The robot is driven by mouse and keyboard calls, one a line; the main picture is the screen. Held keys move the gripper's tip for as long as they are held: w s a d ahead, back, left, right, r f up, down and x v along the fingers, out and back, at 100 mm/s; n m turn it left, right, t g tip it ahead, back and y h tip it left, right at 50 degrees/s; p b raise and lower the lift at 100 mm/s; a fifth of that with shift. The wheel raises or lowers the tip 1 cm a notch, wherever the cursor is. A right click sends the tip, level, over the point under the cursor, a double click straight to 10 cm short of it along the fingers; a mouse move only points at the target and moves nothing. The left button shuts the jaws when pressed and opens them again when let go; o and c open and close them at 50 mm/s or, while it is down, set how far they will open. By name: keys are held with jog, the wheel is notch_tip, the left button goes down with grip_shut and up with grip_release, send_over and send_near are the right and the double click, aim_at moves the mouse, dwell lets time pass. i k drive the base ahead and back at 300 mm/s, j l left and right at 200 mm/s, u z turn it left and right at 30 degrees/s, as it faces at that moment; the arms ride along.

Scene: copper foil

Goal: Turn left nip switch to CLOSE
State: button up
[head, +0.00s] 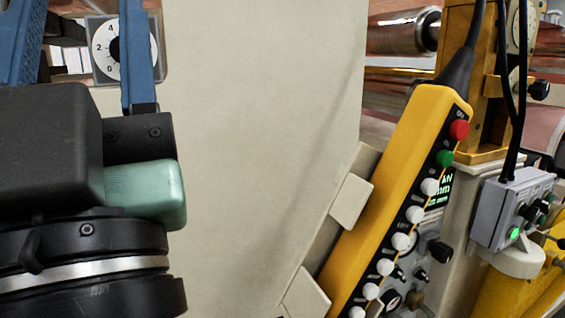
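My gripper (82,25) is at the upper left, with two blue fingers pointing up and a wide gap between them. Their tips are cut off by the top edge, and nothing is seen held in the visible part. A grey control box (490,222) at the right carries black knobs and a lit green button. A panel with several black knobs (420,276) is partly hidden behind a yellow pendant. No label reading nip or CLOSE is legible, so I cannot tell which knob is the left nip switch. My gripper is far left of both panels.
The yellow pendant (398,178) leans, with red, green and white buttons. A numbered dial (104,48) stands behind my right blue finger. A broad beige machine panel (255,130) fills the middle. Black cables (513,115) hang above the grey box. A metal roller (398,33) is behind.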

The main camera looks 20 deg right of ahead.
aim_at(529, 213)
jog(key=l, duration=0.6)
jog(key=k+l+u, duration=0.1)
jog(key=l, duration=0.55)
jog(key=l+u, duration=0.1)
jog(key=l, duration=0.5)
jog(key=k+l, duration=0.15)
jog(key=l, duration=0.45)
jog(key=k+l+u, duration=0.1)
jog(key=l, duration=0.5)
jog(key=k+l, duration=0.1)
jog(key=l, duration=0.5)
jog(key=k+l+u, duration=0.15)
jog(key=l, duration=0.45)
jog(key=k+l, duration=0.1)
jog(key=l, duration=0.5)
